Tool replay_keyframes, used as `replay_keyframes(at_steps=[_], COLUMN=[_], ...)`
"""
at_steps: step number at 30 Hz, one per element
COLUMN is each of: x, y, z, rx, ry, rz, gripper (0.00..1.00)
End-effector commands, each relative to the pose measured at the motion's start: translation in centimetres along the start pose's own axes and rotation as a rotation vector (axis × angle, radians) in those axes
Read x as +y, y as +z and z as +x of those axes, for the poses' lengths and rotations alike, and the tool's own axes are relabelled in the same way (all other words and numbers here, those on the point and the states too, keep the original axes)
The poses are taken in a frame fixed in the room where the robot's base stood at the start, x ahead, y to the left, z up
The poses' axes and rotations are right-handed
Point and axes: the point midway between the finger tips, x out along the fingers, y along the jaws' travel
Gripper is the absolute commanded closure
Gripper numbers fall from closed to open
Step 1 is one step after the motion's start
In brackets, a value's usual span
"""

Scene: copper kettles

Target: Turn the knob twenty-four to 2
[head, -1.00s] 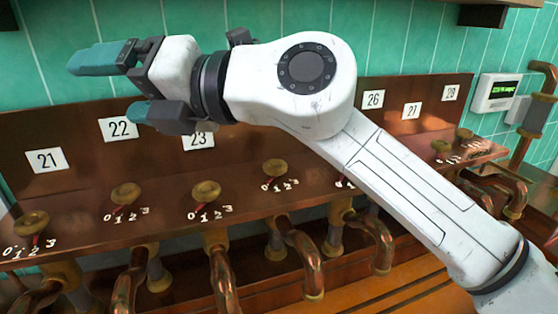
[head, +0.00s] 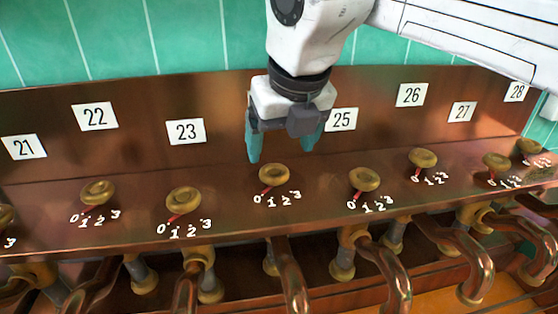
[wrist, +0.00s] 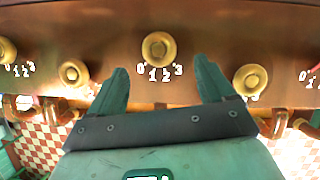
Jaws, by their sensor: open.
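Knob twenty-four (head: 273,174) is a round brass knob on the copper panel, between the plates 23 and 25. Its own plate is hidden behind my gripper. In the head view its red pointer slants down and left, toward the 0 end of its 0 to 3 scale (head: 278,200). My gripper (head: 281,152) hangs above this knob, open and empty, its two teal fingers spread. In the wrist view the brass knob (wrist: 159,48) shows beyond and between the open fingertips (wrist: 161,69), apart from both, with its pointer not clear.
Knob twenty-three (head: 184,201) is close on the left and knob twenty-five (head: 364,180) on the right, with more knobs along the panel (head: 225,225). Copper pipes (head: 290,280) run below the front edge. A teal tiled wall (head: 190,40) stands behind.

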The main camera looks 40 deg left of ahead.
Motion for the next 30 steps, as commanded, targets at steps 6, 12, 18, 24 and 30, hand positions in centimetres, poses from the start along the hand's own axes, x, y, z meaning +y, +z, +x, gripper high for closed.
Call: replay_keyframes(at_steps=[6, 12, 18, 24, 30], x=[0.1, 0.1, 0.1, 0.1, 0.1], y=[0.0, 0.0, 0.0, 0.0, 0.0], z=[3.9, 5.9, 6.5, 6.5, 6.4], rx=[0.0, -0.001, -0.002, -0.002, -0.002], ry=[0.003, 0.003, 0.002, 0.002, 0.002], rz=[-0.001, -0.002, -0.001, -0.001, -0.001], gripper=[0.18, 0.18, 0.18, 0.2, 0.39])
